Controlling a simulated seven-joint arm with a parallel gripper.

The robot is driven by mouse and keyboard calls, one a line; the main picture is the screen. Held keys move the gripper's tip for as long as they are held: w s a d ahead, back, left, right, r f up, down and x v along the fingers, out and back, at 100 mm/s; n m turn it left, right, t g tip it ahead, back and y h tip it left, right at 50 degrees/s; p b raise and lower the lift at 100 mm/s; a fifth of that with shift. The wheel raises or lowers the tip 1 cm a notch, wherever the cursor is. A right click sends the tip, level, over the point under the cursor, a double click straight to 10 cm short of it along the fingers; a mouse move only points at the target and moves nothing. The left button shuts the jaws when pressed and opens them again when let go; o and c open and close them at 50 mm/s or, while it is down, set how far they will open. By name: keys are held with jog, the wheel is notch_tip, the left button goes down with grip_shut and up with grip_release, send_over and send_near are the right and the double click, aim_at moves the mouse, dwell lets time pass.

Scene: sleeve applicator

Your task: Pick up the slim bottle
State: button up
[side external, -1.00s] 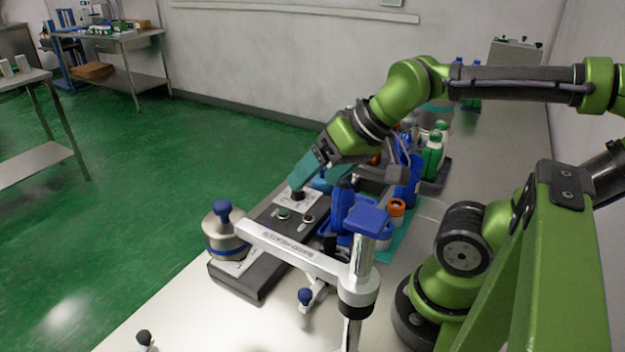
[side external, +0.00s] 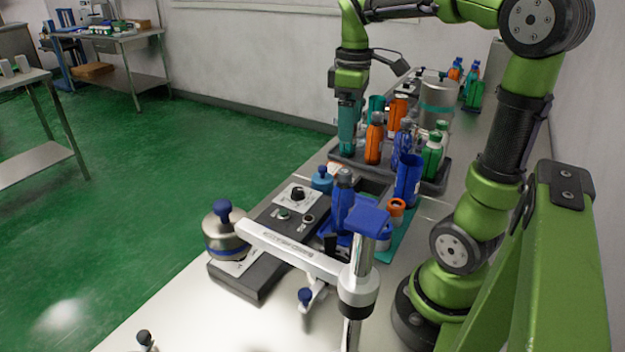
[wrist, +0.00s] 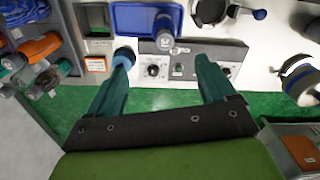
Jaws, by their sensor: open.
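Several bottles stand in a dark tray (side external: 433,186) in the side view. Among them are a narrow orange bottle (side external: 375,140), a second orange bottle (side external: 397,112), and a green bottle (side external: 432,158). A narrow blue bottle (side external: 342,198) stands apart, nearer the control box; its cap shows in the wrist view (wrist: 164,28). I cannot tell which is the slim bottle. My gripper (side external: 347,152) points down at the left end of the tray, left of the narrow orange bottle. Its teal fingers (wrist: 163,60) are apart in the wrist view, with nothing held between them.
A dark control box (side external: 262,265) with knobs lies in front, with a metal pot (side external: 225,235) and a white applicator arm (side external: 290,250) beside it. A small blue jar (side external: 322,180) stands near the tray. The near table surface is mostly clear.

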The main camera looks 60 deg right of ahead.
send_near(345, 186)
jog(key=f, duration=0.2)
jog(key=d+f, duration=0.2)
jog(key=f, duration=0.1)
jog(key=shift+w+f, duration=0.3)
jog(key=shift+a+f, duration=0.15)
jog(key=shift+f, duration=1.25)
jog(key=shift+a+f, duration=0.15)
jog(key=shift+f, duration=1.2)
grip_shut()
